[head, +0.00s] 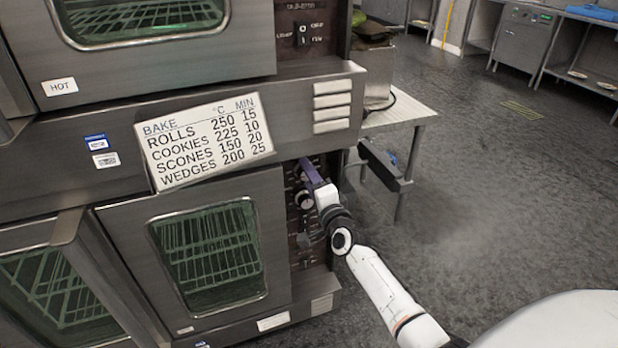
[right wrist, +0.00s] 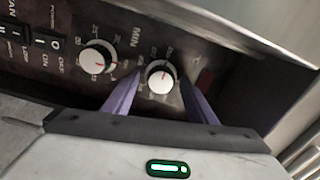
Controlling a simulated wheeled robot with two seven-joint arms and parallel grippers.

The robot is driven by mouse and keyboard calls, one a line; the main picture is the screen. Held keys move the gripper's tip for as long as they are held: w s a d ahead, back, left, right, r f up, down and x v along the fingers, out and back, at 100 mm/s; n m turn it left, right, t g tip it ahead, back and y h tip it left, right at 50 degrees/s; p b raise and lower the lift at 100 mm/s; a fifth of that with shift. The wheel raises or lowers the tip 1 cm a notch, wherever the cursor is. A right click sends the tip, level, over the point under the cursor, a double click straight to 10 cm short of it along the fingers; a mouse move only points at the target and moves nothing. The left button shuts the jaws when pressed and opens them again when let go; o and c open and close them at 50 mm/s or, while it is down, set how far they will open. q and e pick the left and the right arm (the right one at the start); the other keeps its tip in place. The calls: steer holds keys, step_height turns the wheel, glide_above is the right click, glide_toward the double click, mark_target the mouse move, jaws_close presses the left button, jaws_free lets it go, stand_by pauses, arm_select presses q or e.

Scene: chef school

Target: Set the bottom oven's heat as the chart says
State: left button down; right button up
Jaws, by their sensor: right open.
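The chart (head: 205,143) on the oven front reads rolls 250 °C 15 min, cookies 225 10, scones 150 20, wedges 200 25. The bottom oven (head: 120,222) has its control panel (head: 299,256) right of its glass door. My right gripper (head: 312,177) is at the panel's upper part. In the right wrist view its purple fingers are open on either side of a white-faced knob (right wrist: 160,76) with a red mark; contact is unclear. A second knob (right wrist: 97,58) is left of it, with "MIN" lettering between them. The dial numbers are too blurred to read. My left gripper is out of view.
The top oven (head: 165,60) is above, with a switch (head: 303,34) on its panel. Rocker switches (right wrist: 30,38) lie left of the knobs in the wrist view. A small table (head: 410,108) stands right of the ovens. The floor farther right is clear.

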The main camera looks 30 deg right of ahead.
steer(key=shift+s, duration=0.1)
steer(key=p+v, duration=0.1)
steer(key=v, duration=0.9)
